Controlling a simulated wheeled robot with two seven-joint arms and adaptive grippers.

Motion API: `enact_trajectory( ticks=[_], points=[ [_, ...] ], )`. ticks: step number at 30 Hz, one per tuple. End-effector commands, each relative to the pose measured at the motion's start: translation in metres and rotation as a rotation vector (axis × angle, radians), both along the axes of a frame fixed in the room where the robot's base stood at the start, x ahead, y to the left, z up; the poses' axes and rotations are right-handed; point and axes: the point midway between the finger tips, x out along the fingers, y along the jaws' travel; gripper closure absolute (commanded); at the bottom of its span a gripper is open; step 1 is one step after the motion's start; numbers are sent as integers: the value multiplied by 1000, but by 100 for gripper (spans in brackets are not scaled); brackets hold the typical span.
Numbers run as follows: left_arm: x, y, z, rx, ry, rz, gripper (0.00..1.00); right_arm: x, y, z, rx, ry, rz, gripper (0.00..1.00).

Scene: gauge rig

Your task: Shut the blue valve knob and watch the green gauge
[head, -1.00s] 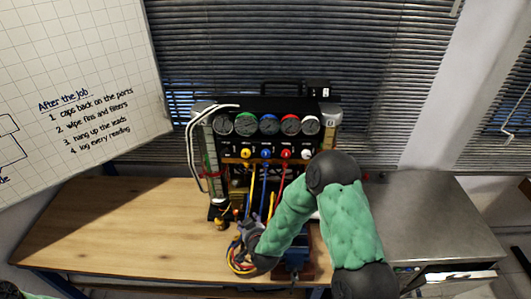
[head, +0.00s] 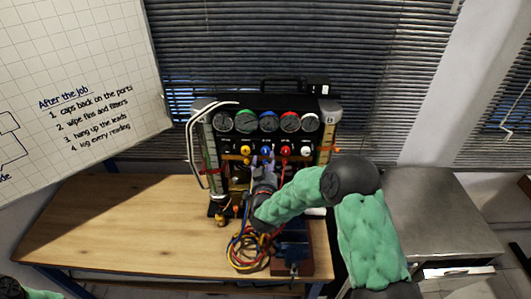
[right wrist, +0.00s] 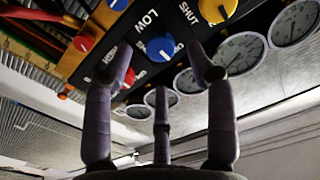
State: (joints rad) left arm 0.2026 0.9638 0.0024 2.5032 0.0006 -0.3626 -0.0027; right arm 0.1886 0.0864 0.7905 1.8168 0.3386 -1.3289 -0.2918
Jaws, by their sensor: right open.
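The blue valve knob (head: 266,151) is in the row of knobs on the front of the black gauge rig (head: 232,104). The green-rimmed gauge (head: 245,121) is above, second from left; its needle is too small to read in the head view. My right gripper (head: 264,166) is just below the blue knob. In the right wrist view the blue knob (right wrist: 160,47) lies between the spread fingertips of my right gripper (right wrist: 161,66), which is open and empty. I cannot tell whether a finger touches it. My left gripper is out of view.
A yellow knob (head: 246,150) and a red knob (head: 285,151) flank the blue one; a white knob (head: 306,150) is further right. Coloured hoses (head: 243,250) hang in front and coil on the bench. The wooden bench (head: 110,222) is clear at left.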

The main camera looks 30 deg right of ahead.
Motion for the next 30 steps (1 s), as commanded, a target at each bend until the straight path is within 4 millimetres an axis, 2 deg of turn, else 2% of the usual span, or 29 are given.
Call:
enact_trajectory(
  ticks=[3,9,21,23,27,30],
  points=[
    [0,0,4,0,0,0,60,17,-11,0,1,1,-2,44],
    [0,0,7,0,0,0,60,36,-22,0,1,1,-1,44],
    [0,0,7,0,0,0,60,42,-25,-1,1,1,0,44],
    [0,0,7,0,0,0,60,42,-25,0,1,1,0,58],
    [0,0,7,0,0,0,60,41,-25,-1,1,2,0,97],
    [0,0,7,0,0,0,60,41,-25,-1,1,2,0,100]
  ],
)
